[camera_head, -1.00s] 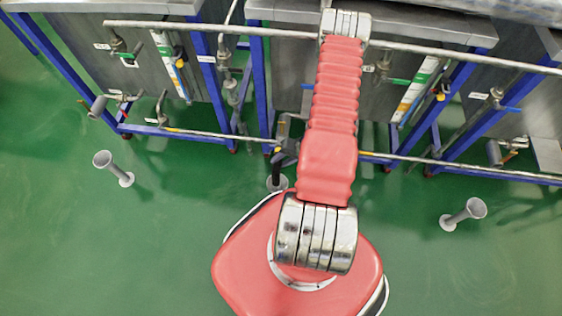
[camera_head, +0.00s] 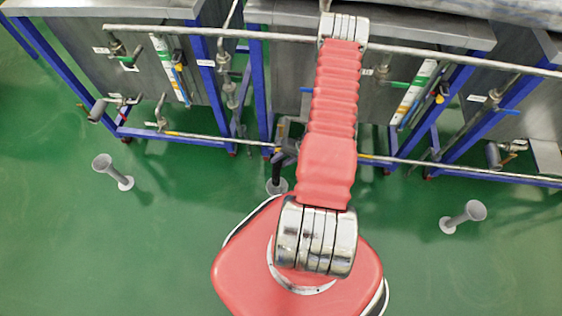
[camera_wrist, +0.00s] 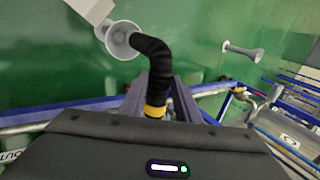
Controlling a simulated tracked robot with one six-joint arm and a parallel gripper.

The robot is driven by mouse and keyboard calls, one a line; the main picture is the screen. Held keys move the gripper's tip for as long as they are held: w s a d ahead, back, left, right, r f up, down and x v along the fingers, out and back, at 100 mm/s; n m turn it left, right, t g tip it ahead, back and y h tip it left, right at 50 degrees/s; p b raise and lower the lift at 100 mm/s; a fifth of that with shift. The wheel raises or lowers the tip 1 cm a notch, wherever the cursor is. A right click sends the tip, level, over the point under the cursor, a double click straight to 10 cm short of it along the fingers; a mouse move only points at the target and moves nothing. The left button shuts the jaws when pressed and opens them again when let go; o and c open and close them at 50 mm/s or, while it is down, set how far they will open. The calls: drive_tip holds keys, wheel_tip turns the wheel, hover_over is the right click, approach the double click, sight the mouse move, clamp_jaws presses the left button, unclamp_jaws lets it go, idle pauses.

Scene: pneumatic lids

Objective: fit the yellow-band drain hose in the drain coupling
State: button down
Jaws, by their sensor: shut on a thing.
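The yellow-band drain hose is a bent black corrugated hose (camera_wrist: 153,48) with a yellow band (camera_wrist: 155,111), in the wrist view. My gripper (camera_wrist: 160,88) is shut on it near the band, a grey finger on each side. From there the hose rises and bends left to a grey funnel-shaped drain coupling (camera_wrist: 122,40). Its end meets the funnel mouth; how deep it sits I cannot tell. In the head view, the black hose (camera_head: 277,168) shows beside my arm, above the coupling on the floor (camera_head: 277,187). My arm hides most of the gripper there.
Two other grey funnels stand on the green floor, left (camera_head: 113,171) and right (camera_head: 463,215). Steel tanks (camera_head: 170,80) on blue frames fill the back, with pipes, valves and a low horizontal rail (camera_head: 400,160). Open floor lies between the funnels.

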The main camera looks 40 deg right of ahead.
drive_tip(key=shift+w+d, duration=0.4)
drive_tip(key=shift+d, duration=0.15)
drive_tip(key=c, duration=1.3)
unclamp_jaws()
drive_tip(key=shift+o, duration=0.2)
drive_tip(key=shift+r, duration=0.1)
drive_tip(key=v, duration=1.3)
drive_tip(key=shift+s+r, duration=0.15)
drive_tip(key=shift+r, duration=0.05)
drive_tip(key=shift+d, duration=0.1)
